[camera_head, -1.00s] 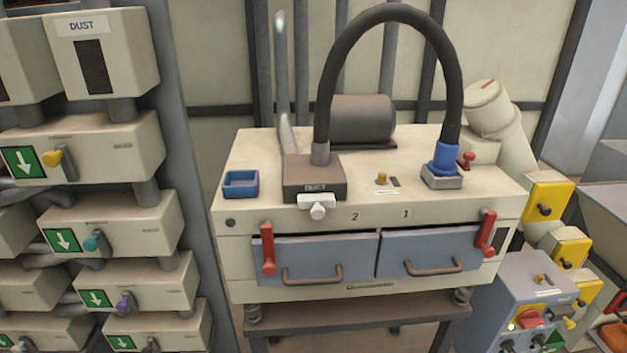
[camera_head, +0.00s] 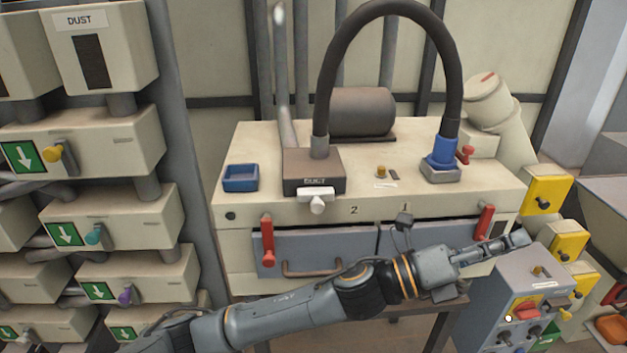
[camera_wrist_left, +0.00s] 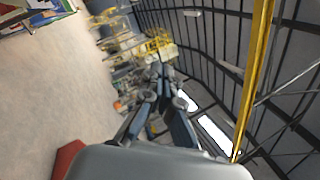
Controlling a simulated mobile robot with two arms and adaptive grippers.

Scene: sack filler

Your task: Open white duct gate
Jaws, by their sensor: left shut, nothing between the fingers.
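The white duct gate handle (camera_head: 317,201) is a white T-shaped knob on the front of the dark box labelled DUCT (camera_head: 314,172), on top of the cream machine (camera_head: 240,212). My left arm reaches in from the bottom left across the machine's front. My left gripper (camera_head: 526,238) is to the right of and lower than the white handle, well apart from it, and points right. It is shut and empty. In the left wrist view the gripper fingers (camera_wrist_left: 158,75) show, with the room behind them. My right gripper is not in view.
A black hose (camera_head: 322,85) arches from the duct box to a blue fitting (camera_head: 442,153). A red lever (camera_head: 267,241) is below left of the white handle. A grey control box (camera_head: 510,285) stands near my gripper. Dust units (camera_head: 105,55) fill the left side.

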